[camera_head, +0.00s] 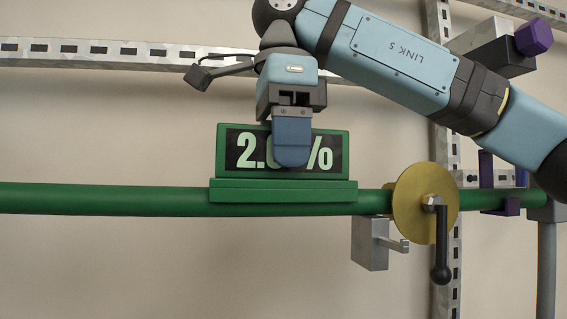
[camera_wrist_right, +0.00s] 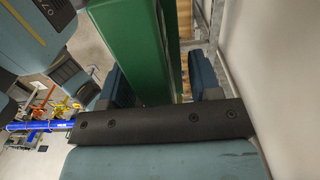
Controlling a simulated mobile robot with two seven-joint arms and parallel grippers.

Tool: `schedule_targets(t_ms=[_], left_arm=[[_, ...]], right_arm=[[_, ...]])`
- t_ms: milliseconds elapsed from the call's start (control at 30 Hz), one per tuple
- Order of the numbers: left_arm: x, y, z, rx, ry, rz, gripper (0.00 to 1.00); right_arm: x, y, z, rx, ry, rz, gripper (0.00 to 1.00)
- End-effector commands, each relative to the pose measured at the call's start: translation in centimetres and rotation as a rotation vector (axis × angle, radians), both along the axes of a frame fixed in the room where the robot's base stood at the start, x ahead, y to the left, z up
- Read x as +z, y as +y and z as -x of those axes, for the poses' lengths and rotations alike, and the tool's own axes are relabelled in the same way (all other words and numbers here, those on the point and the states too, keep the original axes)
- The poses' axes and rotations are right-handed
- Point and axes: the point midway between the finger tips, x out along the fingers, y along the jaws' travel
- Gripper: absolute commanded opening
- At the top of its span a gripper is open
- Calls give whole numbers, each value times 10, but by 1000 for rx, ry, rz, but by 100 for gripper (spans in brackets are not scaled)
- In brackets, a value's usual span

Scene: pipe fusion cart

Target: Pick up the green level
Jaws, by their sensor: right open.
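The green level (camera_head: 226,152) sits on the green pipe (camera_head: 100,199) in the head view. It is a green box with a dark display, and a blue finger covers part of its reading. My right gripper (camera_head: 291,142) comes down from above, with one finger in front of the display; the other finger is hidden behind the level. In the right wrist view, the green level (camera_wrist_right: 135,50) runs between the two blue fingers of my right gripper (camera_wrist_right: 162,82), which stand apart. I cannot tell whether they touch it. My left gripper is not in view.
A yellow disc with a black crank handle (camera_head: 425,205) is on the pipe to the right of the level. A grey block with a peg (camera_head: 370,243) is below the pipe. Slotted metal rails (camera_head: 120,52) cross behind.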

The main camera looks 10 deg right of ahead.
Motion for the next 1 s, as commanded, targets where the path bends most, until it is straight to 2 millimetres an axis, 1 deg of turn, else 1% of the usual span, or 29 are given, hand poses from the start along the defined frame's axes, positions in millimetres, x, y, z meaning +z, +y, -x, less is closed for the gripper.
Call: schedule_targets(t_ms=[100,333,367,400,567,600,867,1000], left_arm=[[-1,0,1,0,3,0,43],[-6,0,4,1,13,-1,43],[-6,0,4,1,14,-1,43],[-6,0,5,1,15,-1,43],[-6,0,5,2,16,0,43],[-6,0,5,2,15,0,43],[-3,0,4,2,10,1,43],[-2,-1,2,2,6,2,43]], right_arm=[[-7,0,0,1,0,-1,57],[-8,0,0,0,-2,0,57],[-8,0,0,0,-2,0,55],[-8,0,0,0,-2,0,46],[-8,0,0,0,-1,0,9],[-8,0,0,0,-1,0,0],[-8,0,0,0,-1,0,0],[-3,0,1,-1,-2,0,0]])
